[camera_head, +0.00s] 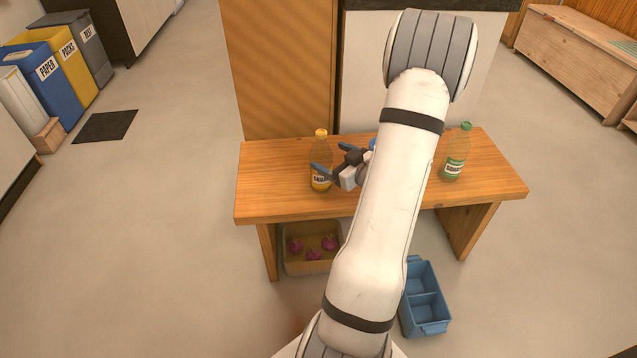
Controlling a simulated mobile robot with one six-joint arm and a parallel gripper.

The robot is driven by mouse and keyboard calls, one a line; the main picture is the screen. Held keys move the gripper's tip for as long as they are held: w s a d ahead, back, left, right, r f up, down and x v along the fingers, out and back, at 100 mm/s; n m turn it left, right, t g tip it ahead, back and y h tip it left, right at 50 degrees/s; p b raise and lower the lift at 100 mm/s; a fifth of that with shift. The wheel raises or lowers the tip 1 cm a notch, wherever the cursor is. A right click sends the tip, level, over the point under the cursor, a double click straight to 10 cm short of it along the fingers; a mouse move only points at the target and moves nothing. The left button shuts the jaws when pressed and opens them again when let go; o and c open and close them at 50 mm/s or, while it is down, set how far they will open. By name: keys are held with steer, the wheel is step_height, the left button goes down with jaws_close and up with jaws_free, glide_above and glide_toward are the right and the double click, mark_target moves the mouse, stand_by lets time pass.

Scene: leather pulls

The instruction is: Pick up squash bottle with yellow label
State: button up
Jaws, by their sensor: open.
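A squash bottle with an orange-yellow cap and orange-yellow contents (320,150) stands upright on the left half of the wooden bench. Its label near the base is small, with dark print and yellow around it. My arm hides the middle of the bench.
The wooden bench (275,190) has free top at its left end and right end. Below are a box with purple items (312,266) and a blue divided caddy (427,300). Bins stand far left.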

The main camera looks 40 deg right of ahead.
mark_target(329, 165)
steer(key=shift+t+y, duration=0.7)
steer(key=shift+t, duration=0.2)
steer(key=s+f, duration=0.1)
steer(key=s+f+b, duration=0.2)
steer(key=shift+s+d+f, duration=0.1)
steer(key=shift+d+f, duration=0.2)
steer(key=shift+f, duration=0.1)
steer(key=w+b, duration=0.1)
steer(key=w, duration=0.1)
steer(key=w+b, duration=0.1)
steer(key=w, duration=0.1)
steer(key=w+a+b, duration=0.1)
steer(key=w, duration=0.2)
steer(key=shift+r, duration=0.2)
steer(key=shift+w+a+r, duration=0.1)
steer(key=shift+w, duration=0.1)
steer(key=shift+c, duration=0.3)
steer(key=c, duration=1.2)
